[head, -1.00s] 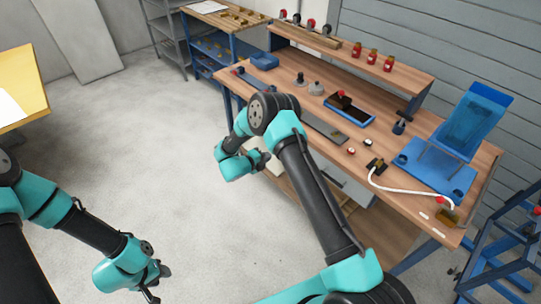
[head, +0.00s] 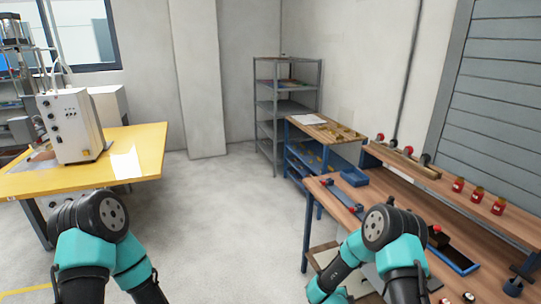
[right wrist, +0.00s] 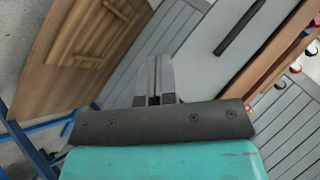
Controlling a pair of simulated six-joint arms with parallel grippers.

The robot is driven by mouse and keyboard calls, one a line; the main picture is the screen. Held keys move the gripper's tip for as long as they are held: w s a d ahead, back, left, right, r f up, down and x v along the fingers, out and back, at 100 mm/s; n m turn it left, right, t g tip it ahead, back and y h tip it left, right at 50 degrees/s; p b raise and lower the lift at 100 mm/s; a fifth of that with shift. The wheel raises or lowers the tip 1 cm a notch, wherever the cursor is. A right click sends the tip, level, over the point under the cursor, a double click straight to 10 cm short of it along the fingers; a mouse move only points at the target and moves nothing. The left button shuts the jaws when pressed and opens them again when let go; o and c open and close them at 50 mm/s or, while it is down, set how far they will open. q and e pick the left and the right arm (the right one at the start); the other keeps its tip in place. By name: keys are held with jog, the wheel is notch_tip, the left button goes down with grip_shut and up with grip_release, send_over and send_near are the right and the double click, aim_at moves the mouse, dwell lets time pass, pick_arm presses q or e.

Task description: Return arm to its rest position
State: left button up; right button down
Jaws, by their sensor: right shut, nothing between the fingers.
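My right arm shows at the lower right of the head view, its teal and black links over the near edge of the wooden workbench (head: 345,200). Its gripper is out of the head view. In the right wrist view my right gripper (right wrist: 154,65) is shut, with its fingers together and nothing between them. My left arm shows at the lower left of the head view, over the grey floor. Its gripper is below the picture and not seen.
A yellow table (head: 140,145) with a white machine (head: 70,125) stands at the left. A grey shelf (head: 287,105) and a small blue-framed wooden bench (head: 325,130) stand at the back. The bench's raised shelf holds red jars (head: 478,194). Open floor lies between.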

jog(key=s+a+n+g+y, duration=0.2)
jog(key=s+n+g+y, duration=0.2)
jog(key=s+n, duration=0.4)
jog(key=s+a+n+g+y, duration=0.3)
jog(key=s+n, duration=0.6)
jog(key=s, duration=0.9)
jog(key=g+y, duration=0.1)
jog(key=y, duration=0.1)
jog(key=shift+s+a+r+y, duration=0.15)
jog(key=shift+s+r+y, duration=0.05)
jog(key=shift+r+y, duration=0.1)
